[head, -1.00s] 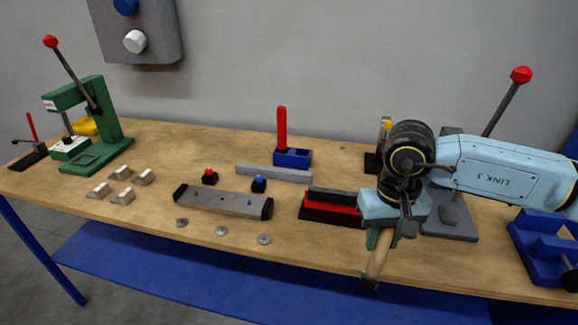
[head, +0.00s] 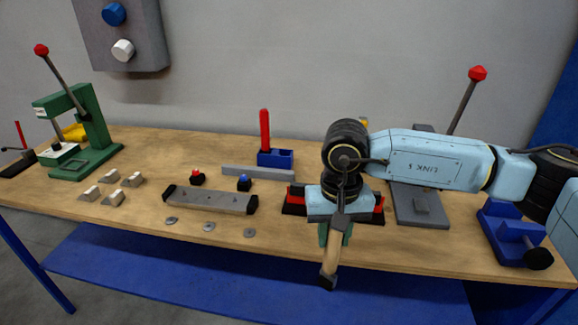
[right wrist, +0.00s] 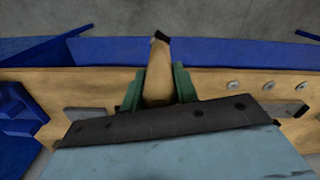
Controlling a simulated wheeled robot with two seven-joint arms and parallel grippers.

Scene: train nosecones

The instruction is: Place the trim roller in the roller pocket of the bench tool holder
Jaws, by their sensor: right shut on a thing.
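My right gripper (head: 335,232) is shut on a pale wooden handle with a dark end, which looks like the trim roller (head: 331,262). It hangs tilted downward at the bench's front edge. In the right wrist view, the green fingers of the right gripper (right wrist: 158,88) clasp the roller (right wrist: 157,70) from both sides. The bench tool holder (head: 283,159) is a small blue block at the back middle of the bench. A red-handled tool (head: 265,130) stands upright in its left part. The holder is left of and behind my right gripper. My left gripper is out of view.
A grey bar (head: 258,173) lies in front of the holder. A black-and-red block (head: 293,200) sits partly hidden behind my right gripper. A grey-based lever press (head: 418,205) and a blue vise (head: 508,235) stand to the right. A grey fixture (head: 210,200) lies left.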

